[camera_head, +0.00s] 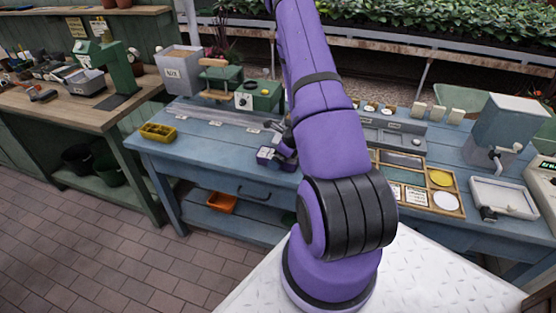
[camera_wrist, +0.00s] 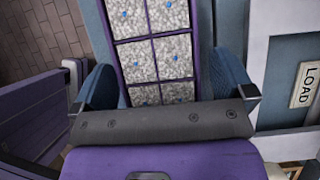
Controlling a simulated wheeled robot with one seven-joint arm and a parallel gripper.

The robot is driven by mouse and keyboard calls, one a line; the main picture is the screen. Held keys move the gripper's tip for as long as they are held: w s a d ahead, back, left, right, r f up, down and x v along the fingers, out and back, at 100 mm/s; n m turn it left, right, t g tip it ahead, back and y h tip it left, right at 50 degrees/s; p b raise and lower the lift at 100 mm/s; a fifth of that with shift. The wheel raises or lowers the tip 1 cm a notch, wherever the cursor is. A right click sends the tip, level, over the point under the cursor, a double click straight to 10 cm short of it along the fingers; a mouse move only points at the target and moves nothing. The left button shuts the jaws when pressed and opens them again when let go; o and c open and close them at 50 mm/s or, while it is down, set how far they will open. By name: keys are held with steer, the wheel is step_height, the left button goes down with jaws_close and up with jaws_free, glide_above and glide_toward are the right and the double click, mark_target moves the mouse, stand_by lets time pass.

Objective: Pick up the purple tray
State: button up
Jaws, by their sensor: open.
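The purple tray (camera_wrist: 111,48) fills the upper middle of the wrist view. It has a grid of compartments filled with white granules and small blue dots. Its near end is hidden behind the dark grey bar and purple body of my gripper. My gripper (camera_wrist: 163,99) is open, with one dark finger on each side of the tray; I cannot tell whether they touch it. In the head view my gripper (camera_head: 284,150) is low over the front edge of the blue bench, largely hidden by my arm. The small purple shape (camera_head: 268,156) there appears to be the tray.
The blue bench (camera_head: 190,145) carries a yellow bin (camera_head: 158,132) at left, a green box (camera_head: 258,96) behind, and a wooden sorting tray (camera_head: 440,180) at right. A LOAD label (camera_wrist: 305,84) stands right of the tray. An orange bin (camera_head: 221,202) sits on the lower shelf.

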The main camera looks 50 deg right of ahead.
steer(key=shift+c, duration=0.5)
steer(key=c, duration=1)
steer(key=shift+o, duration=0.2)
steer(key=shift+r, duration=0.15)
